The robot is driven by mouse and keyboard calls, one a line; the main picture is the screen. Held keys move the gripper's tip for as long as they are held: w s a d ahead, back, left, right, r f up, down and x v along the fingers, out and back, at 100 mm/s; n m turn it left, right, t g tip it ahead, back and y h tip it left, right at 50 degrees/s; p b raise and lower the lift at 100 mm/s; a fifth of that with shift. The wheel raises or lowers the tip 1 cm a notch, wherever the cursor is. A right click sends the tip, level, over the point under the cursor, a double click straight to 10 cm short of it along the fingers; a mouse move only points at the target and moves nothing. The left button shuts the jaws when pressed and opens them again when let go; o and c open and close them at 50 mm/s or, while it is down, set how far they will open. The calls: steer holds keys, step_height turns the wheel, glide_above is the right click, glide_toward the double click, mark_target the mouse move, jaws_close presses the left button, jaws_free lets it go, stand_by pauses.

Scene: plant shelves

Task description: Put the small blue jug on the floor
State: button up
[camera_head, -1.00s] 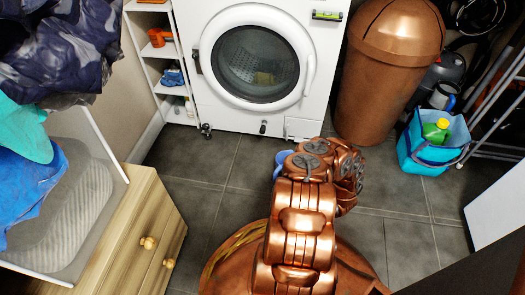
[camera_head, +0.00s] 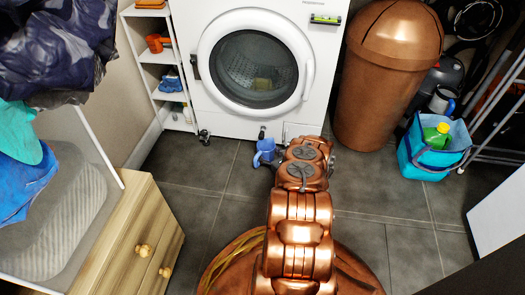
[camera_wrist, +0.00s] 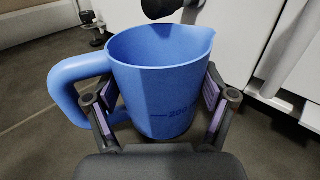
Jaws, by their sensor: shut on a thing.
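The small blue jug (camera_wrist: 155,95) fills the middle of the wrist view, upright, with its handle to the left and its spout to the right. My gripper (camera_wrist: 160,120) is shut on the jug, with one finger on each side of its body. In the head view the jug (camera_head: 264,152) shows just left of my arm's end, low in front of the washing machine. My gripper is mostly hidden there behind my arm. The grey tiled floor (camera_head: 215,175) lies around it. I cannot tell whether the jug's base touches the floor.
The white washing machine (camera_head: 195,75) stands just behind the jug. A copper bin (camera_head: 385,90) and a blue bag (camera_head: 440,160) with a green bottle stand to the right. A wooden drawer unit (camera_head: 125,235) is at the left. Floor tiles left of the jug are clear.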

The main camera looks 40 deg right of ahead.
mark_target(261, 147)
steer(key=w, duration=0.1)
steer(key=w+b, duration=0.1)
steer(key=w+f+b, duration=0.1)
steer(key=shift+w+d+f, duration=0.1)
steer(key=shift+w+d, duration=0.2)
steer(key=shift+d, duration=0.05)
steer(key=shift+f, duration=0.1)
steer(key=shift+a+f, duration=0.1)
steer(key=o, duration=1.1)
steer(key=shift+c, duration=0.2)
steer(key=shift+s, duration=0.3)
steer(key=s+p, duration=0.1)
steer(key=s, duration=0.2)
steer(key=s+a+p, duration=0.1)
steer(key=s, duration=0.2)
steer(key=s+p, duration=0.1)
steer(key=s, duration=0.2)
steer(key=shift+s+a, duration=0.3)
steer(key=shift+s, duration=0.1)
steer(key=shift+s+a, duration=0.2)
steer(key=shift+s, duration=0.5)
